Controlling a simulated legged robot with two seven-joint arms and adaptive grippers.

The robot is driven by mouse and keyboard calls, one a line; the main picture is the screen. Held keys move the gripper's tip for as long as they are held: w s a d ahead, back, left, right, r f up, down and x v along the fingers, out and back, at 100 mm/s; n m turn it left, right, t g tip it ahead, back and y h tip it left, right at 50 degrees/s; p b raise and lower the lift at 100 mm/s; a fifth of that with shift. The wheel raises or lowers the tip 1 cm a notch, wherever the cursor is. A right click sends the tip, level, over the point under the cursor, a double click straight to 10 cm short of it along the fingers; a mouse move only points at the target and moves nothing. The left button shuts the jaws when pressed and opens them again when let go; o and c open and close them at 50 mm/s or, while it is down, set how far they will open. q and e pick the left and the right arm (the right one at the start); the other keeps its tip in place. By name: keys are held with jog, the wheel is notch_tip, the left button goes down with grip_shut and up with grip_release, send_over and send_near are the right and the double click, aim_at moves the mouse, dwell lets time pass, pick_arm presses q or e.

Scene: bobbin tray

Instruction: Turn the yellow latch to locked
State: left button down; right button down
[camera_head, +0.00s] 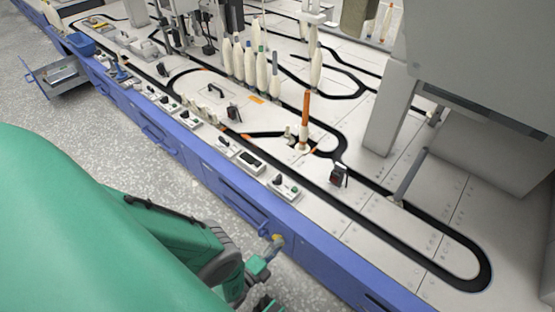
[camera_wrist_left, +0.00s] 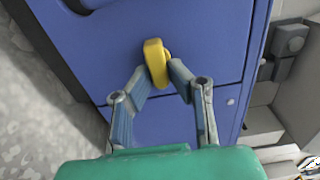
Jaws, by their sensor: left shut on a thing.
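The yellow latch (camera_wrist_left: 155,63) sits on the blue front panel (camera_wrist_left: 200,35) of the machine. In the left wrist view it is an upright, slightly tilted yellow handle with a round hub at its right. My left gripper (camera_wrist_left: 155,78) is shut on the latch, with a finger on each side of its lower part. In the head view the latch (camera_head: 277,238) is a small yellow spot on the blue side, with my left gripper (camera_head: 268,252) at it. My right gripper is not in view.
The white machine top (camera_head: 370,215) with black oval tracks lies above the blue side. Small switch boxes (camera_head: 285,186) line its edge. Several cream bobbins (camera_head: 250,65) stand farther back. An open drawer (camera_head: 60,75) juts out at far left. Speckled floor (camera_head: 110,150) is clear beside the machine.

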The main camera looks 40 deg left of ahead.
pick_arm(q)
jog(key=shift+s+d+f, duration=0.2)
jog(key=c, duration=1.5)
grip_release()
jog(key=shift+c, duration=0.2)
jog(key=shift+w+a, duration=0.1)
jog(key=s, duration=1.2)
jog(key=shift+a, duration=0.45)
